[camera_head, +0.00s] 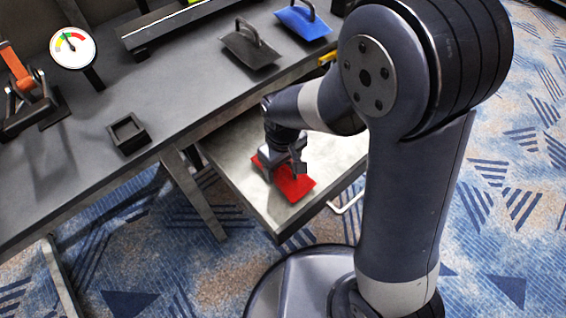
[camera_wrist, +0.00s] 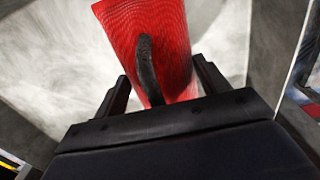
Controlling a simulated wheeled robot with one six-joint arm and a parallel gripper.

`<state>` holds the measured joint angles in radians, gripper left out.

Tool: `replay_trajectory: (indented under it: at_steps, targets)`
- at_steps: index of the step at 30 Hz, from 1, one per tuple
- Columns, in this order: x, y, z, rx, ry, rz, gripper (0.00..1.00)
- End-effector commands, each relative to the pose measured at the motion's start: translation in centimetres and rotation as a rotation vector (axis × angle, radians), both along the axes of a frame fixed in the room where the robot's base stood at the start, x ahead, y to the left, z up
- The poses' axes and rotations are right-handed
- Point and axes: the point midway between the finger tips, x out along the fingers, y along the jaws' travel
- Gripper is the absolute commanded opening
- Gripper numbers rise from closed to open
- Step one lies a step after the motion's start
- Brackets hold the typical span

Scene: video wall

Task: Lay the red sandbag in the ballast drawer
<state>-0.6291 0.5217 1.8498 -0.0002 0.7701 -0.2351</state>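The red sandbag (camera_head: 297,187) lies on the pale floor of the pulled-out ballast drawer (camera_head: 228,137), towards its front. My gripper (camera_head: 288,163) is low over the sandbag and covers part of it. In the wrist view the red sandbag (camera_wrist: 165,45) shows its black loop handle (camera_wrist: 148,70) between my two fingers (camera_wrist: 163,85). The fingers stand apart, with a gap on each side of the handle, and hold nothing. The drawer floor (camera_wrist: 225,35) shows bare around the bag.
A black sandbag (camera_head: 248,50) and a blue sandbag (camera_head: 303,23) lie on the desk above the drawer. A dial gauge (camera_head: 72,47), an orange lever device (camera_head: 16,68) and a small square black holder (camera_head: 127,133) stand to the left. A wire handle (camera_head: 347,203) is at the drawer's front.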

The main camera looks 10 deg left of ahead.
Motion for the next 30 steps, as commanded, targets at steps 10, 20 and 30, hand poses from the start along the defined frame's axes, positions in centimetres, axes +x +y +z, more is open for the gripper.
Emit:
replay_trajectory:
  at_steps: [10, 20, 30]
  targets:
    - [0.0, 0.0, 0.0, 0.000, 0.000, 0.000, 0.82]
    - [0.1, 0.1, 4.6, 0.004, -0.005, 0.000, 0.82]
    - [0.0, 0.0, 11.1, 0.001, -0.002, 0.000, 0.82]
